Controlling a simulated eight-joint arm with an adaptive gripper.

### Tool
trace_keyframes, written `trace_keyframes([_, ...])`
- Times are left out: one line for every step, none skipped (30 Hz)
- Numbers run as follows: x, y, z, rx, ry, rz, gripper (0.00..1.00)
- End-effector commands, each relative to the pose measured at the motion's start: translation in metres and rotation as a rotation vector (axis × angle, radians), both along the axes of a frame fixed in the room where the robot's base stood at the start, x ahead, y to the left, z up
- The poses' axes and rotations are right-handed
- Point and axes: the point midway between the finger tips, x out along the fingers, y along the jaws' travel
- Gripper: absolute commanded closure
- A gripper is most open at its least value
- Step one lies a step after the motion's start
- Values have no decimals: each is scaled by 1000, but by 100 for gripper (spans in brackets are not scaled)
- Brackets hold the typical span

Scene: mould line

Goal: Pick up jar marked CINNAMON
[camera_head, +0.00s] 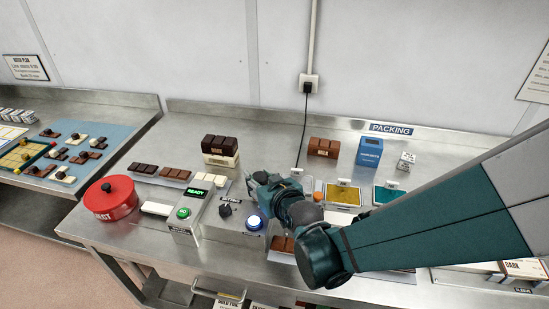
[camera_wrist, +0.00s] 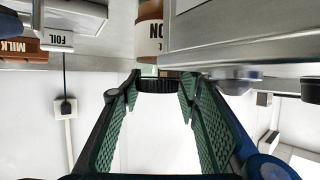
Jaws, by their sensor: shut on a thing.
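The jar (camera_wrist: 150,32) shows at the top of the wrist view. It has a brown body, a white label on which only the letters "ON" can be read, and a dark ribbed lid (camera_wrist: 157,86). My gripper (camera_wrist: 160,92) is shut on the lid, with a green padded finger on each side. The rest of the label is out of the picture or hidden. In the head view my gripper (camera_head: 263,181) is over the packing counter, behind the control box. I cannot make out the held jar there.
A red round container (camera_head: 108,201) is at the left. Dark and white chocolate blocks (camera_head: 221,149) stand behind, and coloured trays (camera_head: 343,194) lie to the right. A blue carton (camera_head: 369,151) stands at the back.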

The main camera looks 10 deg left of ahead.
Motion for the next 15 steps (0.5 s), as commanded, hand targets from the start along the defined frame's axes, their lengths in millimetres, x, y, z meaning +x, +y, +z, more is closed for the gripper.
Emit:
trace_keyframes([0,0,0,0,0,0,83])
trace_keyframes([0,0,0,0,0,0,83])
trace_keyframes([0,0,0,0,0,0,83])
trace_keyframes([0,0,0,0,0,0,83])
trace_keyframes([0,0,0,0,0,0,83])
trace_keyframes([0,0,0,0,0,0,83])
trace_keyframes([0,0,0,0,0,0,83])
trace_keyframes([0,0,1,0,0,0,83])
trace_keyframes([0,0,1,0,0,0,83])
trace_keyframes([0,0,2,0,0,0,83])
trace_keyframes([0,0,3,0,0,0,83])
trace_keyframes([0,0,4,0,0,0,83])
trace_keyframes([0,0,6,0,0,0,83])
trace_keyframes([0,0,7,0,0,0,83])
trace_keyframes([0,0,10,0,0,0,83])
